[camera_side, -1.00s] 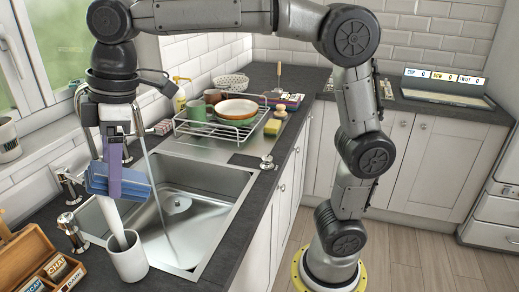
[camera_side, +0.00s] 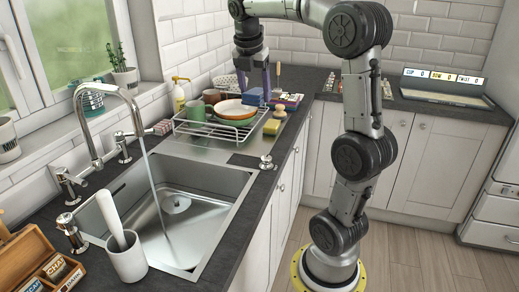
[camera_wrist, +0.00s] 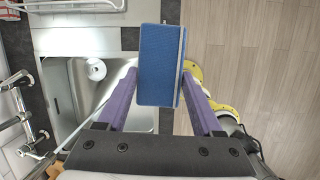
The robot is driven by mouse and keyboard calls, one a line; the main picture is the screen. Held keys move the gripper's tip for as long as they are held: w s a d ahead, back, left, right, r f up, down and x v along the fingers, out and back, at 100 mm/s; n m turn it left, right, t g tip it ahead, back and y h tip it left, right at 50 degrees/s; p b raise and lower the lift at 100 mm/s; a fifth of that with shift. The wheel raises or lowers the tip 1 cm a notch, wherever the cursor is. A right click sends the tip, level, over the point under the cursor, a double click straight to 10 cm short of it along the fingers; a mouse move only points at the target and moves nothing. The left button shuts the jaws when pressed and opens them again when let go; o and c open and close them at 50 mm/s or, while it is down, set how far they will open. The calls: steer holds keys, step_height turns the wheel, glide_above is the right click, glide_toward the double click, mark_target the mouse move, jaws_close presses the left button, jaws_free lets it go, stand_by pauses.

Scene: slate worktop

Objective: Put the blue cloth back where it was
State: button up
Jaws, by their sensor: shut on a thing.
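The blue cloth (camera_wrist: 158,50) shows as a flat blue rectangle with a pale stripe along its right side in the wrist view. My gripper (camera_wrist: 160,76) has its purple fingers on either side of the cloth and is shut on it. In the side view my gripper (camera_side: 267,84) is at the far end of the counter, behind the dish rack's right part.
The dish rack (camera_side: 203,133) holds mugs and bowls. The sink (camera_side: 190,200) has water running. A white cup (camera_side: 127,262) stands at its near edge.

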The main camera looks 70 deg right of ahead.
steer(key=s+d, duration=0.4)
steer(key=s, duration=0.1)
steer(key=h, duration=0.1)
glide_toward(259, 149)
steer(key=shift+s+d+f+n, duration=0.2)
steer(key=shift+d+f+n, duration=0.2)
steer(key=shift+d+f, duration=0.45)
steer(key=shift+w+d+f, duration=0.15)
steer(key=shift+f, duration=0.15)
steer(key=shift+d+f, duration=0.1)
steer(key=shift+f, duration=1.5)
steer(key=shift+f, duration=0.1)
steer(key=o, duration=1.5)
